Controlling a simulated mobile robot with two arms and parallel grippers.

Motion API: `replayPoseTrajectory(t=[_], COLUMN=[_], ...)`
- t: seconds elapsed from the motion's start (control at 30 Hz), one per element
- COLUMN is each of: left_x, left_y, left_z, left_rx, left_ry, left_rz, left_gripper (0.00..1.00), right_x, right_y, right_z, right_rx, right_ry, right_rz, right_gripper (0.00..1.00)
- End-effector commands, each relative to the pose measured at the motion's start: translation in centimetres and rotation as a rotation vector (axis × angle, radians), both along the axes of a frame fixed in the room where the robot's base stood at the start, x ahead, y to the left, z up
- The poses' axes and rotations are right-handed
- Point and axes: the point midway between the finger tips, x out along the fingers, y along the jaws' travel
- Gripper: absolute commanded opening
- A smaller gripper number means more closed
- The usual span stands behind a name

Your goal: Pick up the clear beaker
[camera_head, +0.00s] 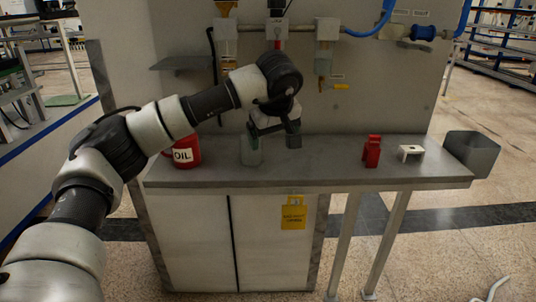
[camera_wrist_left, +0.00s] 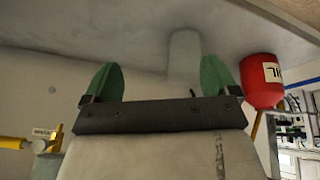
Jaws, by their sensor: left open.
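The clear beaker (camera_head: 251,154) stands upright on the grey bench, just right of the red OIL can. My left gripper (camera_head: 272,138) is above the bench close to the beaker, with one finger in front of or beside the beaker's top; contact cannot be told. In the left wrist view, which looks upside down, my left gripper (camera_wrist_left: 157,80) is open with green finger pads apart. The beaker (camera_wrist_left: 184,52) shows beyond the fingertips, between them but nearer the right-hand pad. Nothing is held. My right gripper is not in view.
The red OIL can (camera_head: 187,152) stands left of the beaker. A red object (camera_head: 372,152), a small white stand (camera_head: 410,151) and a grey bin (camera_head: 472,152) are to the right. A panel with pipes and valves (camera_head: 325,60) rises behind. The bench (camera_head: 330,165) is clear right of my gripper.

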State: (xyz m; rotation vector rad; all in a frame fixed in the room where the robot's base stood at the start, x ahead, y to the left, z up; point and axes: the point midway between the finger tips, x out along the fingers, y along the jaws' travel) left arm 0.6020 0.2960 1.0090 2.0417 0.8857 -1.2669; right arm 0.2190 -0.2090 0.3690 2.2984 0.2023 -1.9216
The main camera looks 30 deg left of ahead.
Motion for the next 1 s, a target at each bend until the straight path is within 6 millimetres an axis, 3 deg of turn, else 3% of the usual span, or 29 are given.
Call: replayPoseTrajectory(t=[0.03, 0.1, 0.23, 1.0], left_x=[-0.4, -1.0, -1.3, 1.7], left_y=[1.7, 3.3, 4.9, 8.8], left_z=[1.4, 2.8, 3.3, -4.9], left_rx=[0.075, 0.152, 0.212, 0.210], left_ry=[-0.010, -0.008, -0.003, -0.003], left_rz=[0.018, 0.036, 0.054, 0.054], left_gripper=[0.89, 0.89, 0.89, 0.89], right_x=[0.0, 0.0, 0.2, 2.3], right_y=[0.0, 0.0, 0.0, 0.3], right_z=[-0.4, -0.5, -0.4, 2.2], right_rx=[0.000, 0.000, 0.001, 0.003], right_ry=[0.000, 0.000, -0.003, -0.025], right_rz=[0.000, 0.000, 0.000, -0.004], right_gripper=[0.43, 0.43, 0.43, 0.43])
